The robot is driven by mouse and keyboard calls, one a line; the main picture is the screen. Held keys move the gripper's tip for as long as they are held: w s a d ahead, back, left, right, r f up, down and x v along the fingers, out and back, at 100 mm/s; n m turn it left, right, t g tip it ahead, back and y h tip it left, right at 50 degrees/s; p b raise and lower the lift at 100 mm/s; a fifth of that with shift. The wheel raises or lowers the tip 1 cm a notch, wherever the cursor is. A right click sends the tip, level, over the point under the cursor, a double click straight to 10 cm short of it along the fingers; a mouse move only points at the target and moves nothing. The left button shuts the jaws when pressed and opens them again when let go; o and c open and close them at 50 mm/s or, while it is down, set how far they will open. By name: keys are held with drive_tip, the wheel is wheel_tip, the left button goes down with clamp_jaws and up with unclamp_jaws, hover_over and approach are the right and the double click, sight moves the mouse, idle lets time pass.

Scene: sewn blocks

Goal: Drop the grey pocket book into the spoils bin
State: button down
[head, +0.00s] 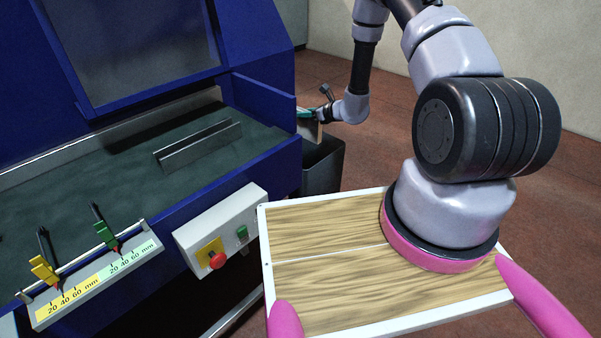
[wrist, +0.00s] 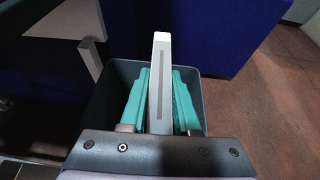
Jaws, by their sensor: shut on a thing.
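The grey pocket book (wrist: 161,60) stands on edge between the teal fingers of my gripper (wrist: 161,85) in the wrist view. My gripper is shut on it. In the head view my gripper (head: 311,113) is at the far end of my arm, and a pale part of the book (head: 311,130) shows below it. The spoils bin (head: 325,165) is a dark grey open box on the floor beside the blue machine. In the wrist view the bin (wrist: 122,72) surrounds the fingers and book in the picture, and they appear over its opening. The bin's floor is mostly hidden.
The blue machine (head: 262,120) stands just left of the bin, with a blue side panel near my gripper. Its green bed holds a grey metal fence (head: 198,146). A control box (head: 222,222) juts from its front. Reddish floor (head: 375,150) is open to the bin's right.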

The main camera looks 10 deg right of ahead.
drive_tip(key=shift+f, duration=0.55)
drive_tip(key=c, duration=0.6)
unclamp_jaws()
drive_tip(key=shift+o, duration=0.2)
drive_tip(key=shift+d, duration=0.1)
drive_tip(key=v, duration=1)
drive_tip(key=shift+s+d, duration=0.2)
drive_tip(key=shift+s, duration=0.05)
drive_tip(key=shift+r, duration=0.1)
